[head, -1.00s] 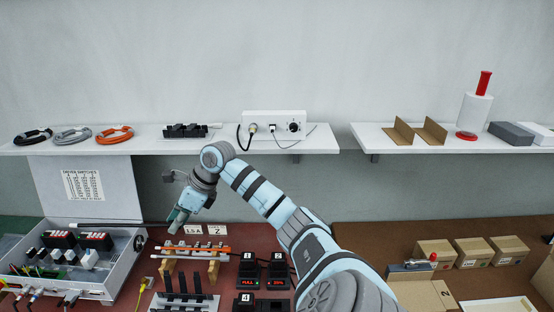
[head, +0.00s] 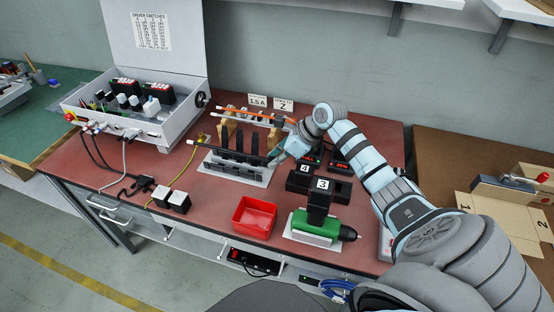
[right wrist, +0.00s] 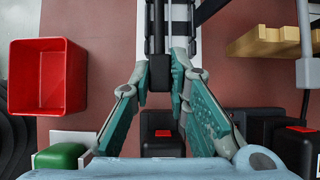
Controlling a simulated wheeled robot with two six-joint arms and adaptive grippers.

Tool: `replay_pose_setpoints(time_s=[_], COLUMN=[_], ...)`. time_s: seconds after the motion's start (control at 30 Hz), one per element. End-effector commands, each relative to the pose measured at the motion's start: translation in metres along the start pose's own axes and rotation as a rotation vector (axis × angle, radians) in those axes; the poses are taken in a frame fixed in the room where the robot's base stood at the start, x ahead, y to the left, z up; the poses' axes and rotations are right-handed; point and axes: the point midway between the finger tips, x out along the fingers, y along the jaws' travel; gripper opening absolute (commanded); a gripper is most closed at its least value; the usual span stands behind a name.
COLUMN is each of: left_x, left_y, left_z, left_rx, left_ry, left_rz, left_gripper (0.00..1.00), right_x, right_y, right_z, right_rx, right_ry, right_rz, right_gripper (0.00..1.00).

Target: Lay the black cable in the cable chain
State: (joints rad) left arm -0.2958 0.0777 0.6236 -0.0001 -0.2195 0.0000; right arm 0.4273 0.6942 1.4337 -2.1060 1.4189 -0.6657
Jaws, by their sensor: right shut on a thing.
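The black cable (head: 250,158) looks like a straight dark rod with a thick black end piece (right wrist: 158,72). My right gripper (head: 276,161) is shut on that end piece; its fingers (right wrist: 160,85) close from both sides in the right wrist view. From there the cable runs left in the head view, along the black cable chain (head: 238,139) with its upright plates on a pale base plate (head: 230,171). It also runs over the pale plate in the right wrist view. I cannot tell whether it lies inside the chain or just above it. My left gripper is not in view.
A red bin (head: 254,217) stands in front of the chain. An orange cable (head: 245,113) rests on wooden supports behind. A grey control box (head: 140,110) stands at left.

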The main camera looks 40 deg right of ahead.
Motion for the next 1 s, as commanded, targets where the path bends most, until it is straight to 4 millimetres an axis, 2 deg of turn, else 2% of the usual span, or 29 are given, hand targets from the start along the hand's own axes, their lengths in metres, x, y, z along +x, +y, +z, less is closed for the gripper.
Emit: replay_pose_setpoints(time_s=[0.5, 0.87, 0.9, 1.0], left_x=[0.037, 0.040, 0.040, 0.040], left_y=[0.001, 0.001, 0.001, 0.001], left_z=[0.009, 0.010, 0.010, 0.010], left_rx=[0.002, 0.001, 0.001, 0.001], left_ry=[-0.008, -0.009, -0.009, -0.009], left_rz=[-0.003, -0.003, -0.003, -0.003], left_gripper=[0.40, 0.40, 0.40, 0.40], right_x=[0.041, 0.043, 0.043, 0.043], right_y=[0.000, 0.000, 0.000, 0.000], right_z=[-0.028, -0.029, -0.029, -0.029], right_rx=[0.001, 0.001, 0.001, 0.001], right_ry=[-0.001, -0.001, -0.001, -0.001], right_rz=[0.001, 0.001, 0.001, 0.000], right_gripper=[0.00, 0.00, 0.19, 0.35])
